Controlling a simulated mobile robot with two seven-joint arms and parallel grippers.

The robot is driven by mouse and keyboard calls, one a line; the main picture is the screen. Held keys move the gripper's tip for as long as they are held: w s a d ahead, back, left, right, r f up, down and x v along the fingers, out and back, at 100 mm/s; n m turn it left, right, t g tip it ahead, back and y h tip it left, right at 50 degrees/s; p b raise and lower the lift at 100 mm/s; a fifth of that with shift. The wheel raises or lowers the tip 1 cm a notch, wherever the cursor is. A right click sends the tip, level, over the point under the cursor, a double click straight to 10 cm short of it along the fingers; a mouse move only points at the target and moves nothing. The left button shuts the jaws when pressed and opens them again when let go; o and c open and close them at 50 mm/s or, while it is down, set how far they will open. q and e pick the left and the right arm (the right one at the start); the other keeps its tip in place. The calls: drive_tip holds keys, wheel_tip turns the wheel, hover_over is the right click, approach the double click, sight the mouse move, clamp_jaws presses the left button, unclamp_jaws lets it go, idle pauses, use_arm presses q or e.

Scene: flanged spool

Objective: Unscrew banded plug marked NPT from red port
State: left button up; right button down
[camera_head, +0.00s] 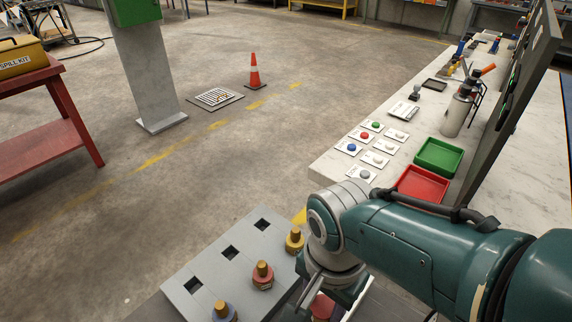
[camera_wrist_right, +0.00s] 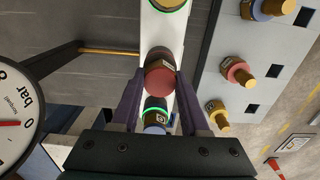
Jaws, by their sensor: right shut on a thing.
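In the right wrist view my right gripper (camera_wrist_right: 158,100) has its two purple fingers on either side of a red round-ended plug (camera_wrist_right: 160,80) and is shut on it. The plug has a darker band with a small pale label that I cannot read. It stands in line with a white strip (camera_wrist_right: 157,38); the port under it is hidden. A blue-ended plug (camera_wrist_right: 155,128) with a green ring is beside it, partly behind the gripper. Another green ring (camera_wrist_right: 167,4) shows at the top edge. In the head view my arm hides most of this; a red part (camera_head: 322,306) shows below the wrist. My left gripper is not in view.
A grey rack (camera_head: 215,265) with square holes holds blue (camera_head: 224,312), red (camera_head: 263,276) and yellow (camera_head: 294,240) plugs with brass ends. A pressure gauge (camera_wrist_right: 15,110) is close at left in the wrist view. Green (camera_head: 438,157) and red (camera_head: 421,184) trays lie on the bench.

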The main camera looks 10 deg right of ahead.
sight(323, 306)
drive_tip(key=n, duration=0.3)
drive_tip(key=shift+n, duration=0.3)
drive_tip(key=shift+r+p, duration=0.7)
drive_tip(key=shift+p, duration=0.05)
drive_tip(key=shift+r, duration=0.1)
wheel_tip(323, 306, up, 5)
drive_tip(key=p, duration=0.5)
